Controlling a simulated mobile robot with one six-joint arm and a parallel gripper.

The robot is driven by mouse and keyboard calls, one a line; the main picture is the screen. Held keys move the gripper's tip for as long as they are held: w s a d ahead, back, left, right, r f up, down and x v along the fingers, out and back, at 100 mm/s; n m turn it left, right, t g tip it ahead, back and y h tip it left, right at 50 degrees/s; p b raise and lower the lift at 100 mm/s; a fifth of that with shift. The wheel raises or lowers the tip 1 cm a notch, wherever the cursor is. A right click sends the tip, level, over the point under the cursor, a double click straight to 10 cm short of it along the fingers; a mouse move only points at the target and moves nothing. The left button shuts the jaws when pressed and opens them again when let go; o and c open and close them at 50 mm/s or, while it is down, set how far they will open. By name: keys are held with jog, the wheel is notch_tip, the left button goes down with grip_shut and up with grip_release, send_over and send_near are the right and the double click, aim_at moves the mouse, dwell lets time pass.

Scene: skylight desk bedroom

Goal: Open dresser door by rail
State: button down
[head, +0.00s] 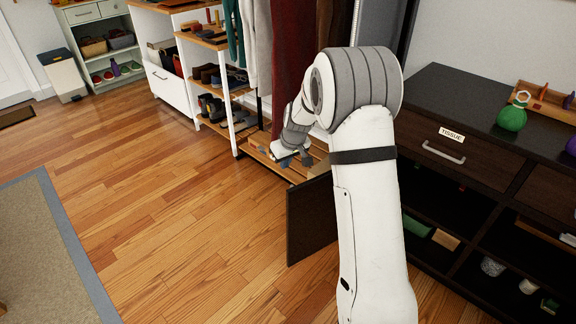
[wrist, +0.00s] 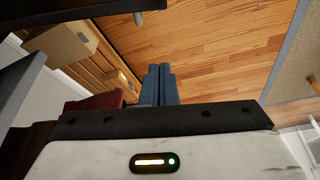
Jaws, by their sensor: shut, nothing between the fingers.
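The dark brown dresser (head: 480,165) stands at the right of the head view. Its dark door panel (head: 307,222) stands swung out from the dresser's left part, partly hidden behind my arm. My gripper (head: 306,158) is beyond the door's upper edge, near the wardrobe's bottom slats. In the wrist view my blue fingers (wrist: 156,84) are together, with nothing between them. A dark panel (wrist: 55,12), seemingly the door, crosses the upper left there, with a grey rail end (wrist: 139,18) near it, apart from my fingers. The rest of the rail is out of view.
A drawer labelled TISSUE with a metal handle (head: 444,151) is above open shelves holding small items. A white shelf unit with shoes (head: 222,105) and hanging clothes (head: 292,50) stand behind my gripper. Wooden floor (head: 190,220) is clear to the left, beside a grey-edged rug (head: 50,250).

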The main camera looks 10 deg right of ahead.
notch_tip(320, 180, down, 7)
jog(key=s+b, duration=0.1)
jog(key=b, duration=0.1)
jog(key=shift+s+d+f, duration=0.2)
jog(key=shift+d, duration=0.05)
dwell(0.3)
